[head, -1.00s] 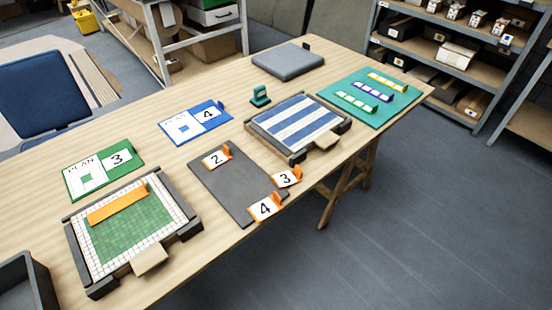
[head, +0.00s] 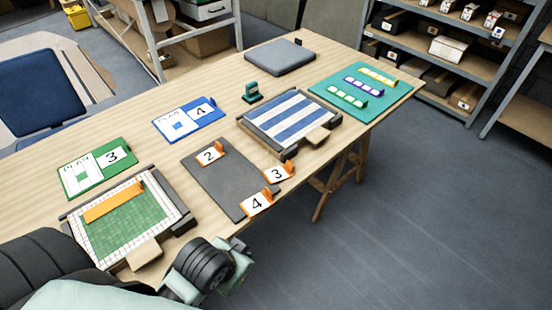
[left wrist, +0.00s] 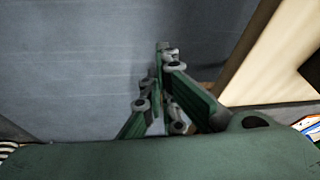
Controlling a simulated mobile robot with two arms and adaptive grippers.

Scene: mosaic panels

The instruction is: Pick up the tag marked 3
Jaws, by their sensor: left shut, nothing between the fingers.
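The tag marked 3 (head: 276,174) is a white card with an orange grip. It lies at the right edge of the dark grey mat (head: 212,185), near the table's front edge. The tag marked 4 (head: 257,203) lies just nearer to me and the tag marked 2 (head: 209,155) farther back on the mat. My left gripper (left wrist: 161,48) is shut and empty in the left wrist view, with grey floor beyond it. In the head view my left arm reaches in at the bottom, below and left of the tags, apart from them. My right gripper is not in view.
A mosaic panel with a green field (head: 126,228) lies left of the mat, and a blue-and-white striped panel (head: 290,118) lies behind it. Plan cards 3 (head: 97,168) and 4 (head: 188,120) lie along the far side. The floor right of the table (head: 400,220) is clear.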

